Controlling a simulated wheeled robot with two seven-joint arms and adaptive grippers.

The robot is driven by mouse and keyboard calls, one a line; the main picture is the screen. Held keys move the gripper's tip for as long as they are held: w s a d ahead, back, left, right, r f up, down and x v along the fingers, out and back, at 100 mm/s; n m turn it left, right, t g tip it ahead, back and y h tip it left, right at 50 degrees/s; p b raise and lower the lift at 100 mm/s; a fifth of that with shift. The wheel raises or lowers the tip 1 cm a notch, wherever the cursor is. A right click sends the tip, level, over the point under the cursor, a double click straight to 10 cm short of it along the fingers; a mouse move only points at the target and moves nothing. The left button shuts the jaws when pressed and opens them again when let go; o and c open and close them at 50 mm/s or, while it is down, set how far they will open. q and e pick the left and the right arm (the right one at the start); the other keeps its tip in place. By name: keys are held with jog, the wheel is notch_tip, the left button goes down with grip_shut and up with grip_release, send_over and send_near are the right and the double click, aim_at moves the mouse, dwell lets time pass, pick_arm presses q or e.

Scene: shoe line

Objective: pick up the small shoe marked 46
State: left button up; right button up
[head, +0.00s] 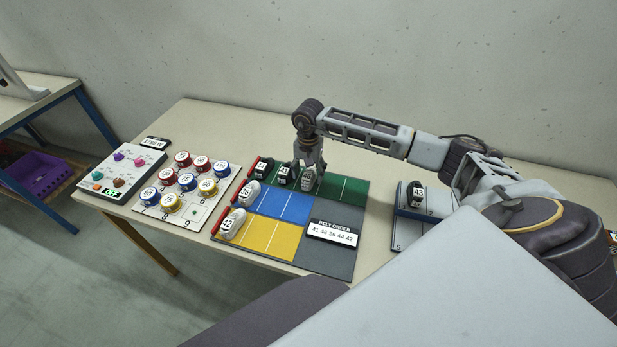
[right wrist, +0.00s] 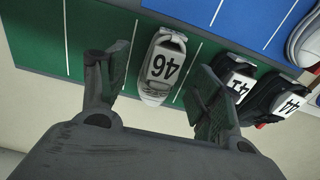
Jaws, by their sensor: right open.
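The small shoe marked 46 (right wrist: 162,66) is white and grey and lies on the green lane (right wrist: 90,40) of the belt mat. In the head view this shoe (head: 309,181) shows just under my right gripper (head: 308,166). In the right wrist view my right gripper (right wrist: 158,85) is open, with its two fingers apart on either side of the shoe and nothing between them touching it clearly. Two black shoes, marked 41 (right wrist: 236,84) and 44 (right wrist: 283,97), lie to the right of it in the wrist view. My left gripper does not show.
White shoes stand on the blue (head: 283,206) and yellow (head: 272,240) lanes. A sign (head: 333,232) lies on the grey part. Left are a board of round tins (head: 222,190) and a knob panel (head: 130,170). A black shoe (head: 417,194) stands on a blue-edged tray to the right.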

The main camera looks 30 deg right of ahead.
jog(key=shift+f, duration=0.55)
jog(key=c, duration=1.1)
